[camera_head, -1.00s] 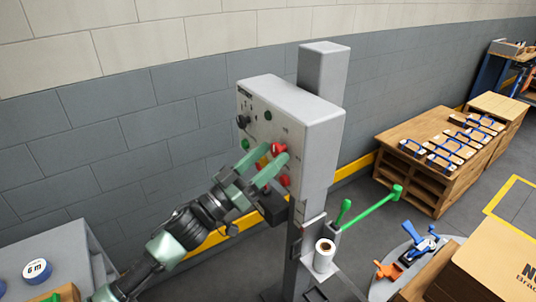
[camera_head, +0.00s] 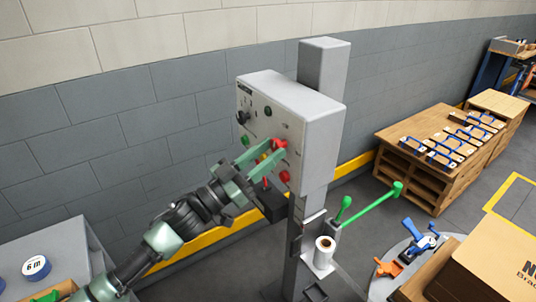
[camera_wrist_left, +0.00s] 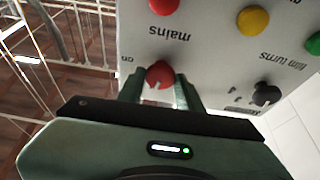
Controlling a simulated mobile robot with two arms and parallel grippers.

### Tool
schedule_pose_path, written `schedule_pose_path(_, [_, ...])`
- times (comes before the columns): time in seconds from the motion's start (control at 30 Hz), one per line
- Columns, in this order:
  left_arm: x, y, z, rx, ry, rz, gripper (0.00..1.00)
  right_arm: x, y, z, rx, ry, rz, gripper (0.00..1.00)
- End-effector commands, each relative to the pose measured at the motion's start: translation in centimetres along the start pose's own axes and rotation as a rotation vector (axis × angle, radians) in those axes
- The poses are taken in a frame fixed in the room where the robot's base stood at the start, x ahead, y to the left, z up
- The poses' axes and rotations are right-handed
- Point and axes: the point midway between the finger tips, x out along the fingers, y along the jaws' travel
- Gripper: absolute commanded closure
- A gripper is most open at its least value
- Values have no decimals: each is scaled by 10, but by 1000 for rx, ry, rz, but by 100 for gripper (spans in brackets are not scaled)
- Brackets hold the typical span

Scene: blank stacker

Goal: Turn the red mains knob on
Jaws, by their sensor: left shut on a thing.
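The red mains knob (camera_wrist_left: 160,75) is on the grey control box, between the two fingertips of my left gripper (camera_wrist_left: 160,90) in the left wrist view. The fingers are shut on it from both sides. A pale pointer mark shows on the knob, and the "mains" label (camera_wrist_left: 170,34) reads upside down there. In the head view the knob (camera_head: 279,144) shows just past the fingertips of my left gripper (camera_head: 263,160), partly hidden by them. My right gripper is in neither view.
The control box (camera_head: 298,112) stands on a grey post. Its face also has red (camera_wrist_left: 164,5), yellow (camera_wrist_left: 253,20) and green (camera_wrist_left: 314,43) buttons and a black knob (camera_wrist_left: 267,94). A wooden bench (camera_head: 440,145) stands behind.

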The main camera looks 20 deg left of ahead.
Motion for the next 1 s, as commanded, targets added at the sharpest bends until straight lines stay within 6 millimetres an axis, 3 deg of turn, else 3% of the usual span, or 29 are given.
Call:
schedule_pose_path(0.5, [0,-5,0,446,-2,184,100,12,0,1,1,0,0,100])
schedule_pose_path(1.0, [2,-8,-4,884,-2,365,100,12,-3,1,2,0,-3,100])
